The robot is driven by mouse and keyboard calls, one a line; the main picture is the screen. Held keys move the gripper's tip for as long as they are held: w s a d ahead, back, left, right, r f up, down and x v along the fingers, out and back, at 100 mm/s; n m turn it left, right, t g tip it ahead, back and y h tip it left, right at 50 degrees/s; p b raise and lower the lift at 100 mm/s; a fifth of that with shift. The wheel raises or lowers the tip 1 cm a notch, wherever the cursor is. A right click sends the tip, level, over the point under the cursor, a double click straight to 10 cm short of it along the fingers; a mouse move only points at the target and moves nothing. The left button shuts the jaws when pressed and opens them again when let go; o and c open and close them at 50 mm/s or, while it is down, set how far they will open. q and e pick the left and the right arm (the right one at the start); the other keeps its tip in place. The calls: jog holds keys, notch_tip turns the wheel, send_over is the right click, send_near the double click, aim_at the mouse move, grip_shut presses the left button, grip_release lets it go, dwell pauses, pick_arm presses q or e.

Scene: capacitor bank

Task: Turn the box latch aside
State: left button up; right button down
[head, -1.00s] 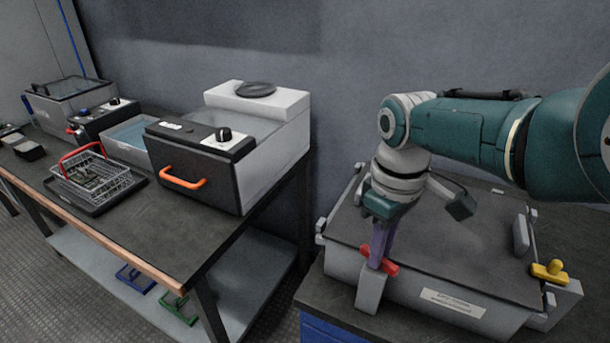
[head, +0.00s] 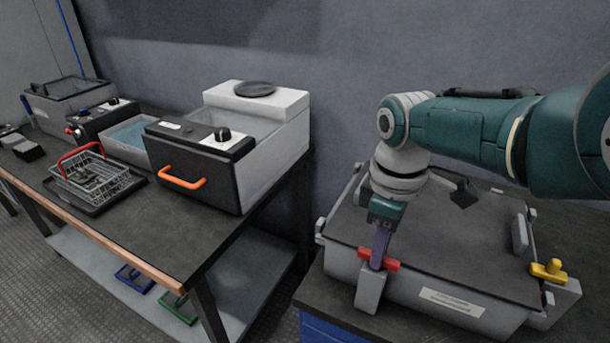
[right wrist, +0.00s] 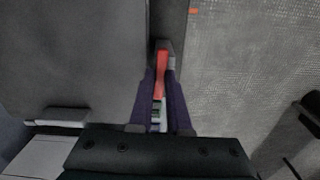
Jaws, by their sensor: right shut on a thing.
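The grey box (head: 404,287) with a dark lid (head: 420,230) stands on the bench at the right. A red latch (head: 391,264) sits on a grey block at the box's front left. My right gripper (head: 379,258) reaches down from above and is shut on the red latch. In the right wrist view the red latch (right wrist: 161,75) lies between the two purple fingers (right wrist: 160,100). The fingers hide part of the latch. My left gripper is not in view.
A yellow latch (head: 549,270) is on the box's right corner. To the left, a table (head: 190,225) holds a wire basket (head: 92,175) with a red handle and a machine (head: 205,165) with an orange handle. A gap separates the two benches.

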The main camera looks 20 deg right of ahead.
jog(key=c, duration=0.9)
grip_release()
jog(key=shift+o, duration=0.2)
notch_tip(320, 180, up, 10)
jog(key=p, duration=0.6)
